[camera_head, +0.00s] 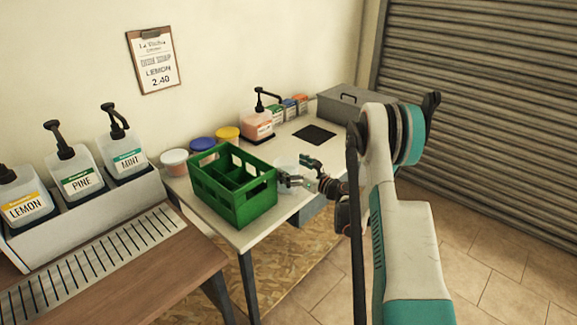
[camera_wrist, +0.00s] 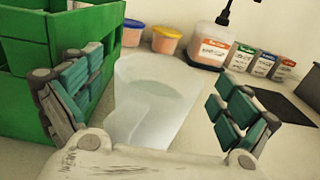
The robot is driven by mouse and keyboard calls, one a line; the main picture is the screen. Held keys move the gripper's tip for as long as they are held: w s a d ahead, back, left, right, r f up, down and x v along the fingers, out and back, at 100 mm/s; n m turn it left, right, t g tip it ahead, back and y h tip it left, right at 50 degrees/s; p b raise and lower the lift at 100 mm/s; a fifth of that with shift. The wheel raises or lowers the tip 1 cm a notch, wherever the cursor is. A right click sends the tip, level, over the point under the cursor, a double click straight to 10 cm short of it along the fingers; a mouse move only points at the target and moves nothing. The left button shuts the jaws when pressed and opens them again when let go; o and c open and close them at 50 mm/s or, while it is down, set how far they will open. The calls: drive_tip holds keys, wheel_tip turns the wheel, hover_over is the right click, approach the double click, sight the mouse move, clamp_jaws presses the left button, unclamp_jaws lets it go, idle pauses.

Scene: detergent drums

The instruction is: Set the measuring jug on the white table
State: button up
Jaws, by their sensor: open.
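The measuring jug (camera_wrist: 150,95) is translucent white and stands upright on the white table (camera_head: 243,238). In the wrist view it is between the two fingers of my gripper (camera_wrist: 160,105), with a visible space on either side. In the head view the jug (camera_head: 284,166) is faint behind my gripper (camera_head: 298,172) and partly hidden. My gripper is open, with its teal-padded fingers apart. The white table also shows in the wrist view (camera_wrist: 190,140).
A green crate (camera_head: 232,190) stands just left of the jug. Tubs with blue (camera_head: 202,144) and yellow lids, a pump bottle (camera_head: 257,125), small boxes and a dark mat (camera_head: 314,135) are behind. A grey metal box (camera_head: 341,104) is at the far right.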

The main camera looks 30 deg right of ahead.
drive_tip(key=v, duration=1)
drive_tip(key=shift+s+d, duration=0.2)
drive_tip(key=shift+s, duration=0.15)
